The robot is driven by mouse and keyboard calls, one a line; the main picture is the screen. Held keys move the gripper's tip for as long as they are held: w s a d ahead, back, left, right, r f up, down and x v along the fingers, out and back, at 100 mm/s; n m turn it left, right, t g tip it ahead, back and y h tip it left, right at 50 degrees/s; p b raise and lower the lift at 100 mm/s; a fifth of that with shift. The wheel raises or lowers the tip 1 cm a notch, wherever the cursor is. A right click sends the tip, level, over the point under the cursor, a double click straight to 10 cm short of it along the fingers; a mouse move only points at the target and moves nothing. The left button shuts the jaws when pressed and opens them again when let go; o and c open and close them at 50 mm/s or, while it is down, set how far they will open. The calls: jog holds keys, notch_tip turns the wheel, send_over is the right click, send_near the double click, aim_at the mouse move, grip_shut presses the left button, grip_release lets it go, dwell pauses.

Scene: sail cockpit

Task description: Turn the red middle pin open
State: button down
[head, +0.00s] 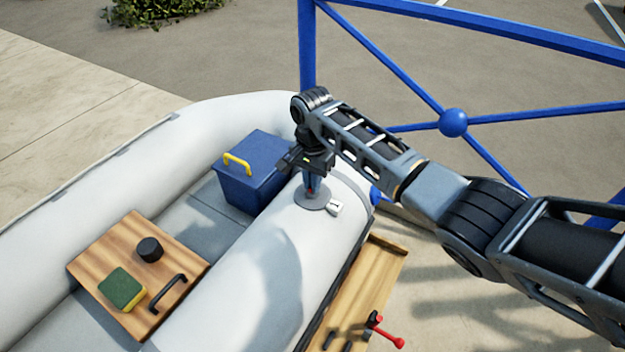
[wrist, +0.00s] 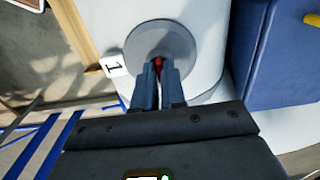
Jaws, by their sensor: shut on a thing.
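The red middle pin (wrist: 159,63) stands in a grey round valve disc (wrist: 138,38) on the white inflatable tube. In the wrist view, only a little red shows between my fingers; the rest is hidden. My gripper (wrist: 158,78) points down over the disc, its two blue-grey fingers shut on the pin. In the head view, my gripper (head: 312,186) is above the same disc (head: 302,203) on top of the tube, and a speck of red shows at its tips. I cannot tell how far the pin is turned.
A white tag marked 1 (head: 335,208) lies beside the disc. A blue box (head: 240,190) with a yellow handle stands close left. A wooden board (head: 95,262) bears a sponge and a black knob. A wooden bench (head: 345,290) and blue railing (head: 453,122) lie to the right.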

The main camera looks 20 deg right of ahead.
jog(key=shift+n, duration=0.3)
jog(key=n+p, duration=0.1)
jog(key=n, duration=0.1)
jog(key=shift+n+p, duration=0.35)
jog(key=shift+n, duration=0.05)
jog(key=n+p, duration=0.1)
jog(key=n, duration=0.4)
jog(key=n+p, duration=0.1)
jog(key=n, duration=0.4)
jog(key=shift+n, duration=2.2)
jog(key=shift+p, duration=0.3)
jog(key=c, duration=1.2)
grip_release()
jog(key=shift+c, duration=0.2)
